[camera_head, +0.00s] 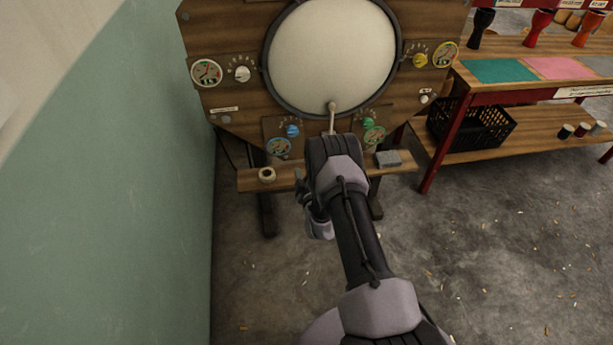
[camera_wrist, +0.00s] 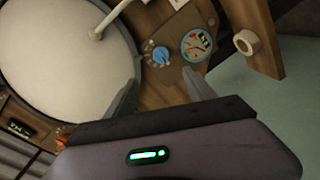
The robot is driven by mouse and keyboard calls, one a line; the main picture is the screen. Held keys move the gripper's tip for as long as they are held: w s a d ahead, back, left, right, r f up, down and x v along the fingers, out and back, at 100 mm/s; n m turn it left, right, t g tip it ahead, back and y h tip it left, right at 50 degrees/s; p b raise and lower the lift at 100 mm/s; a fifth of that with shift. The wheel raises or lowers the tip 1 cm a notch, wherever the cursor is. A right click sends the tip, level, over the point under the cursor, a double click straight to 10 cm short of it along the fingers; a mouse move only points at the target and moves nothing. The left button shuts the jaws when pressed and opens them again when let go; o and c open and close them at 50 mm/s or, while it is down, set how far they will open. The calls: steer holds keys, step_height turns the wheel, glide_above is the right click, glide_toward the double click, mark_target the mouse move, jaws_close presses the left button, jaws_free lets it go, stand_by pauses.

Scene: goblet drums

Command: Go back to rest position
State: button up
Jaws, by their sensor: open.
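My arm reaches forward from the bottom right of the head view toward a wooden panel (camera_head: 245,105) with a large round pale drumhead (camera_head: 333,55). My gripper is largely hidden behind my own wrist in the head view. In the wrist view my gripper (camera_wrist: 160,88) is open and empty, its two grey fingers apart. Between and beyond the fingers are a blue knob (camera_wrist: 160,55) and a round dial (camera_wrist: 196,45) on the panel. The fingers appear apart from the knob, though the exact gap is hard to tell.
A narrow wooden ledge (camera_head: 250,182) below the panel carries a cream roll (camera_head: 267,175) and a grey block (camera_head: 388,159). A green wall (camera_head: 100,200) stands at the left. A red-framed workbench (camera_head: 460,125) with a black crate (camera_head: 480,125) stands at the right. The floor between is mostly open.

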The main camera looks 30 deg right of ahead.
steer(key=shift+w, duration=0.15)
steer(key=w+a+r+m+g+y, duration=0.15)
steer(key=r+m, duration=0.25)
steer(key=r, duration=0.8)
steer(key=a+r+m+g+h, duration=0.1)
steer(key=a+r+m+g, duration=0.15)
steer(key=r, duration=1.05)
steer(key=s+a+r+m+g+y, duration=0.1)
steer(key=s+a+r+m, duration=0.1)
steer(key=s+a+r, duration=0.3)
steer(key=s+a+r+m+g+y, duration=0.1)
steer(key=s+a+r+m+y, duration=0.1)
steer(key=s+r, duration=0.3)
steer(key=s+a+m+g+y, duration=0.1)
steer(key=s+a, duration=0.2)
steer(key=s, duration=0.7)
steer(key=s+a+m+g, duration=0.1)
steer(key=s+a+g, duration=0.1)
steer(key=s, duration=0.8)
steer(key=s+a+m+g+y, duration=0.1)
steer(key=s+a, duration=0.3)
steer(key=s, duration=0.6)
steer(key=shift+s+a+r+m+g+y, duration=0.15)
steer(key=shift+s+a+m+g+y, duration=0.2)
steer(key=shift+s+m+g, duration=0.1)
steer(key=shift+w, duration=0.1)
